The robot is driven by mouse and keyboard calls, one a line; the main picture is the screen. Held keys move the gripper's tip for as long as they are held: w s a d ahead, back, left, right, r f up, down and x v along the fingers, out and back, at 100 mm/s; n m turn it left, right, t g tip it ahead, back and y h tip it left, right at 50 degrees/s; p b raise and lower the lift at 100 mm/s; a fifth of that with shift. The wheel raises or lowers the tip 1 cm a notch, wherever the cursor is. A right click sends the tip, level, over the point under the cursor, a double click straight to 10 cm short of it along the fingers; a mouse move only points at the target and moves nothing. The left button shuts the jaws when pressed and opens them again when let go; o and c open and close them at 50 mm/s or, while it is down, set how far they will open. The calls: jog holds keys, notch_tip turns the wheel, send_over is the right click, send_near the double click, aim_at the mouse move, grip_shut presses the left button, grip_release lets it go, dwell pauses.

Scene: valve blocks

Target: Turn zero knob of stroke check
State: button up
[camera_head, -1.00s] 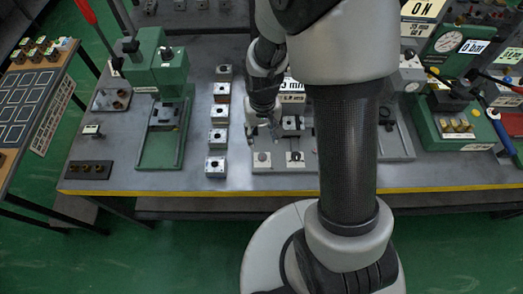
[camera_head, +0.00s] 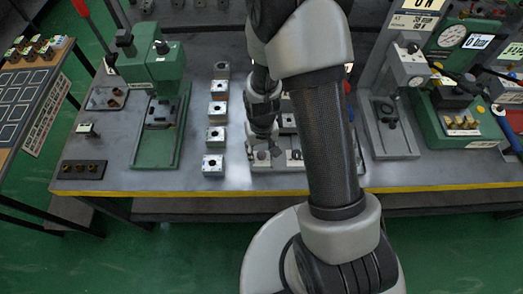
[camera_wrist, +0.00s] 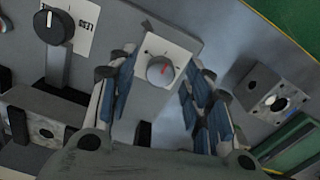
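A round silver knob with a red pointer line (camera_wrist: 160,71) sits on a small pale block (camera_wrist: 184,47) in the wrist view. My gripper (camera_wrist: 159,76) is open, with its blue-padded fingers on either side of the knob and a visible gap to it. In the head view my gripper (camera_head: 266,148) points down at the front of the grey fixture plate (camera_head: 280,168), and the arm hides much of that fixture. A black knob with a white pointer (camera_wrist: 52,27) stands at upper left in the wrist view, beside a printed label (camera_wrist: 84,28).
A column of metal valve blocks (camera_head: 216,135) stands left of my gripper. A green press (camera_head: 160,105) is farther left. A grey stand (camera_head: 390,130) and a green gauge station (camera_head: 455,120) are at right. The yellow table edge (camera_head: 200,193) runs along the front.

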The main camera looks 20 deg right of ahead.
jog(key=c, duration=1)
jog(key=shift+c, duration=0.2)
jog(key=shift+m, duration=2.9)
jog(key=o, duration=1.1)
jog(key=shift+c, duration=0.2)
